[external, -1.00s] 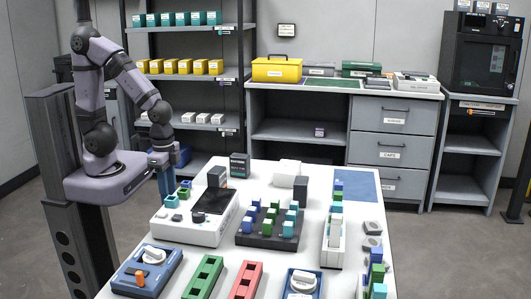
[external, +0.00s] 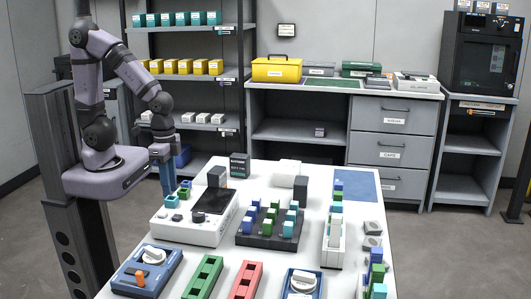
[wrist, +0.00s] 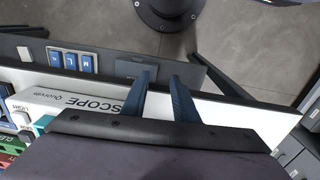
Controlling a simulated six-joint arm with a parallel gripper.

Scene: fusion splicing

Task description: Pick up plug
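I cannot tell which piece is the plug. Small green, blue and cyan blocks (external: 267,227) stand in rows in a dark rack (external: 268,243) near the middle of the table. My gripper (external: 168,190) points down there with long blue fingers, just behind the white device. In the wrist view its fingers (wrist: 161,76) are apart with nothing seen between them. Whether the fingertips touch the cyan piece is unclear.
A white device with a dark screen (external: 214,200) stands right in front of my gripper. A dark box (external: 240,166) is behind it. Blue, green and red fixtures (external: 246,281) line the front. More blocks (external: 377,272) stand along the right edge.

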